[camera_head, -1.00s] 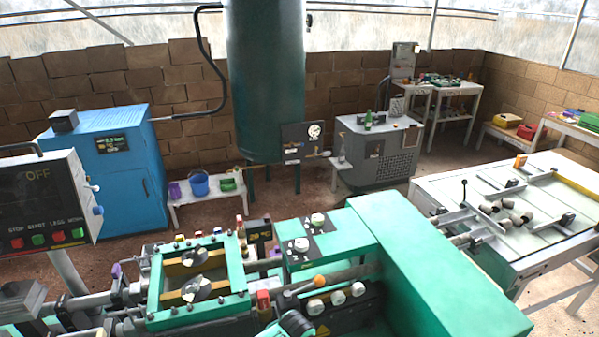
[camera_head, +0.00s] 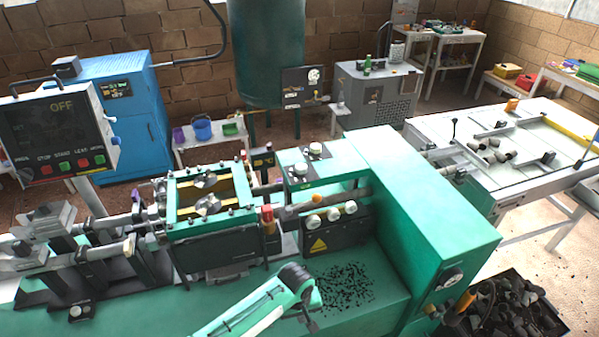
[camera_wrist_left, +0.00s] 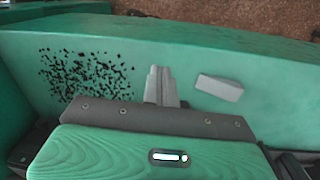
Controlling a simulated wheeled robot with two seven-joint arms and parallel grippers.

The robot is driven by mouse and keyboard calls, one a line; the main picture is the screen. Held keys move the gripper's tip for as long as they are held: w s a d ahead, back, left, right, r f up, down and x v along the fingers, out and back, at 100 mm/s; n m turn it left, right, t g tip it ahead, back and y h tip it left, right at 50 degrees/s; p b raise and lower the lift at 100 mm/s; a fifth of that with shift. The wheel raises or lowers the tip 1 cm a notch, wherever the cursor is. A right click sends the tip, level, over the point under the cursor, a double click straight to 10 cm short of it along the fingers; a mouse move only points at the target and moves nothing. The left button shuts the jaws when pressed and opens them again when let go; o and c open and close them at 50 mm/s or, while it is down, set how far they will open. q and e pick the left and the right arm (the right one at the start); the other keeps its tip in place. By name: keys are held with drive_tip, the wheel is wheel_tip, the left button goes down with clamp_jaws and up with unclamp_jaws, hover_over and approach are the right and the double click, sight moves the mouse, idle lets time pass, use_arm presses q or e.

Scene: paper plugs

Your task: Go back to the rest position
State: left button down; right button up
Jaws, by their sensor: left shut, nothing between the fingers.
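My left arm comes in at the bottom of the head view, green and white, and bends over the front ledge of the green machine (camera_head: 450,225). My left gripper (camera_head: 312,325) is small and dark there, by the bottom edge, and hard to make out. In the left wrist view my left gripper (camera_wrist_left: 162,86) shows its grey fingers together, shut and empty, over the green ledge (camera_wrist_left: 260,60). My right gripper is not in view.
Black crumbs (camera_head: 345,287) lie on the ledge. In the wrist view a grey block (camera_wrist_left: 218,87) shows beside the fingers. A crate of dark lumps (camera_head: 515,315) stands at the lower right. A control panel (camera_head: 60,135) is at the left, a white table (camera_head: 545,135) at the right.

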use_arm(q)
drive_tip(key=s+a+r+m+h, duration=0.2)
drive_tip(key=s+r, duration=0.2)
drive_tip(key=s, duration=0.5)
drive_tip(key=s+a+r+m+t+y, duration=0.1)
drive_tip(key=s+a+r+t, duration=0.1)
drive_tip(key=s+a+r, duration=0.7)
drive_tip(key=s+a+r+m+t+y, duration=0.25)
drive_tip(key=s+a, duration=0.25)
drive_tip(key=a, duration=0.8)
wheel_tip(320, 180, down, 34)
drive_tip(key=f+g+b, duration=0.1)
drive_tip(key=g+b, duration=0.1)
drive_tip(key=b, duration=0.4)
drive_tip(key=s+a+f+b, duration=0.1)
drive_tip(key=s+f+b, duration=0.1)
drive_tip(key=s+f, duration=0.7)
drive_tip(key=s+a+f+g+b, duration=0.1)
drive_tip(key=s+a+f+b, duration=0.1)
drive_tip(key=s+f, duration=0.8)
wheel_tip(320, 180, down, 8)
drive_tip(key=shift+s+r+b, duration=0.2)
drive_tip(key=shift+b, duration=0.5)
drive_tip(key=shift+d+n+g+h, duration=0.1)
drive_tip(key=shift+n+g+h, duration=0.15)
